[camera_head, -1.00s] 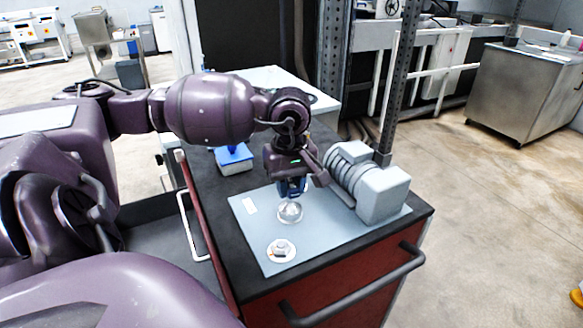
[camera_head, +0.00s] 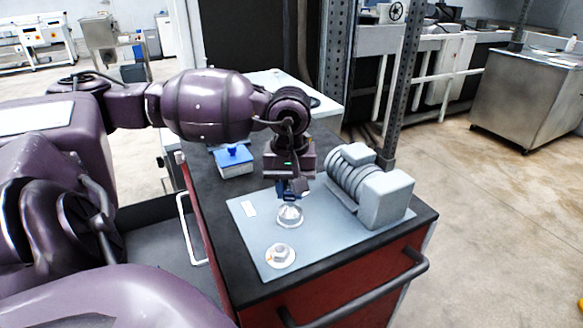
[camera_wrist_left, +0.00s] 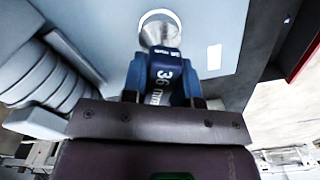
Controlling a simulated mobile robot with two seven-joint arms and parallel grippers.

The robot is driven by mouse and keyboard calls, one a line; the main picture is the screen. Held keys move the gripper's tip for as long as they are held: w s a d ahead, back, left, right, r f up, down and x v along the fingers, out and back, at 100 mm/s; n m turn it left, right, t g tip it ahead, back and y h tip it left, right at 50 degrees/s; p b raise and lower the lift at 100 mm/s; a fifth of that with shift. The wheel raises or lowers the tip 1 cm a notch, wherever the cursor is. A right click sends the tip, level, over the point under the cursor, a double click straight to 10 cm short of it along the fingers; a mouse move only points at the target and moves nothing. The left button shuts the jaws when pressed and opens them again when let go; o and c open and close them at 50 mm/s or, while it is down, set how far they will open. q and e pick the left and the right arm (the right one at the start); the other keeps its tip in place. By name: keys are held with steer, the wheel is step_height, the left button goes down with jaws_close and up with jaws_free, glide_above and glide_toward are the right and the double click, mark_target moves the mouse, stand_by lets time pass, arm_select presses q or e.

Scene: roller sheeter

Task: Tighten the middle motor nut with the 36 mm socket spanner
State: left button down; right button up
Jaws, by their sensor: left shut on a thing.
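My left gripper (camera_head: 292,188) points down over the grey plate (camera_head: 325,245) and is shut on the blue 36 mm socket spanner. The spanner's silver socket (camera_head: 290,213) stands upright at the middle nut position. In the left wrist view the blue spanner (camera_wrist_left: 166,82), marked "36 mm", sits between the fingers, with its socket (camera_wrist_left: 160,30) inside a white ring (camera_wrist_left: 146,18). The socket hides any nut beneath it. A front nut (camera_head: 281,254) stands uncovered on a white disc on the same plate. My right gripper is not in view.
A grey ribbed motor-like block (camera_head: 385,198) stands on the plate just right of my gripper. A blue-topped box (camera_head: 235,162) and a small white label (camera_head: 249,209) lie to the left. The red cart's dark handle (camera_head: 360,292) is at the front.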

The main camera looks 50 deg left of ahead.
arm_select(q)
steer(key=shift+m, duration=0.8)
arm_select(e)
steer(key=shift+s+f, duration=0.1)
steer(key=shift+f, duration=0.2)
arm_select(q)
steer(key=shift+m+b, duration=0.35)
steer(key=shift+m, duration=1.45)
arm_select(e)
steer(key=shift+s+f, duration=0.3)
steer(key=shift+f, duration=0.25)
